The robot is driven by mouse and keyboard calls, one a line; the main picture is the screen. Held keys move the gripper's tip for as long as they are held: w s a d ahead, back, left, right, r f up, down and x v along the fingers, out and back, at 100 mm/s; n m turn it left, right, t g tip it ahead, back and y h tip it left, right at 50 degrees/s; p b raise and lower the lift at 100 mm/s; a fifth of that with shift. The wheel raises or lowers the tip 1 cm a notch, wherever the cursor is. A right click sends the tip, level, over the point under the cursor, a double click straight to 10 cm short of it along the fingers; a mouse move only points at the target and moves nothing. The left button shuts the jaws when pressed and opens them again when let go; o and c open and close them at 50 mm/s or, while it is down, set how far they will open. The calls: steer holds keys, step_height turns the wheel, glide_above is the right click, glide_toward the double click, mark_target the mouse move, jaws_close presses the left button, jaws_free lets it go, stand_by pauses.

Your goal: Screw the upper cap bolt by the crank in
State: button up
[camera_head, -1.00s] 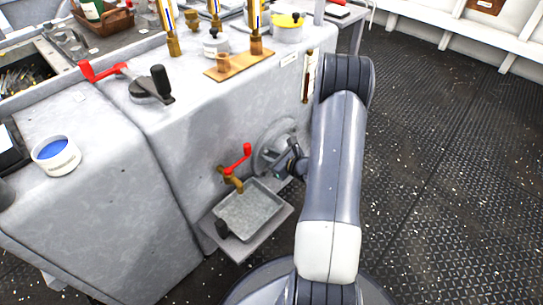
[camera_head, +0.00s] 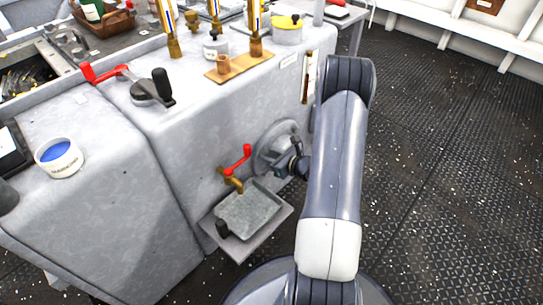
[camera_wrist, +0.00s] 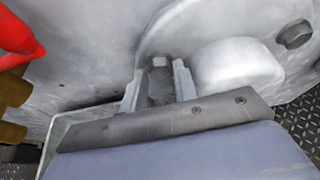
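A round grey cap (camera_head: 262,152) sits on the side of the grey housing, right of a red-handled crank (camera_head: 237,160). In the wrist view the cap (camera_wrist: 222,72) shows close up, with the red handle (camera_wrist: 18,35) at the left edge. One hex bolt (camera_wrist: 294,34) stands out at the upper right of the cap. Another small bolt head (camera_wrist: 158,62) shows between the fingertips of my gripper (camera_wrist: 158,80). My fingers are apart, one on each side of it, with a narrow gap visible; contact is unclear. In the head view my gripper (camera_head: 285,162) is at the cap, partly hidden by my arm.
A metal tray (camera_head: 250,212) sits on a ledge below the crank and cap. A brass spout (camera_head: 232,182) is under the crank. The housing top holds a lever, a white tub (camera_head: 58,157) and brass fittings. Open deck lies to the right.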

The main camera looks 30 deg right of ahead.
steer(key=shift+p+v, duration=1.5)
steer(key=shift+v, duration=3.9)
steer(key=shift+f, duration=0.1)
